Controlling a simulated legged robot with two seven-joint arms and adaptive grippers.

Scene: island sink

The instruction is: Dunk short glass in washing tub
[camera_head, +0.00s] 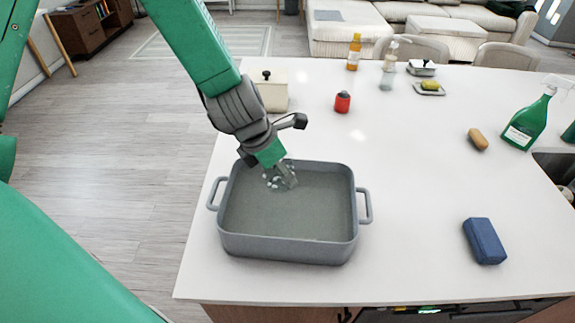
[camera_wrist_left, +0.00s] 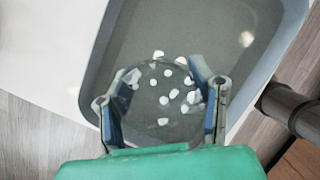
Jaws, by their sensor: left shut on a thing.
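A grey washing tub (camera_head: 230,240) with two side handles stands on the white island counter and holds greyish water. My left gripper (camera_head: 284,178) reaches down into the tub near its far side. In the left wrist view my left gripper (camera_wrist_left: 162,95) is shut on the short glass (camera_wrist_left: 150,78), a clear glass with white spots, with one finger on each side. The glass is over or in the water; I cannot tell how deep it sits. In the head view it is mostly hidden by the gripper. My right gripper is not in view.
A sink lies at the right edge.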

